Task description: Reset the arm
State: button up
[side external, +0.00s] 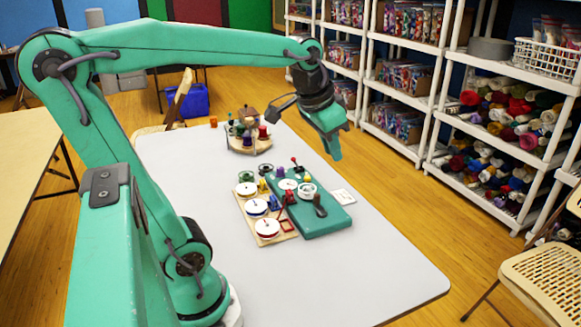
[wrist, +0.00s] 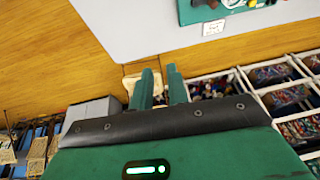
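My green arm reaches out over the white table (side external: 370,285). My gripper (side external: 334,150) hangs beyond the green board, near the table's far right edge and above it. In the wrist view its two green fingers (wrist: 160,82) stand apart with a narrow gap and nothing between them. In the side view the fingers overlap, so the gap does not show there.
A green board (side external: 318,222) and a wooden tray (side external: 289,235) with spools lie mid-table. A round organizer (side external: 248,146) stands behind. A white card (side external: 343,197) lies right of the board. White shelves (side external: 452,80) stand past the table; a beige chair (side external: 545,285) is at right.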

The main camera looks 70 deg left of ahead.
jog(key=s+d+f+t, duration=0.1)
jog(key=s+d+f, duration=0.4)
jog(key=s, duration=0.4)
jog(key=shift+d+h, duration=0.3)
jog(key=shift+h, duration=0.1)
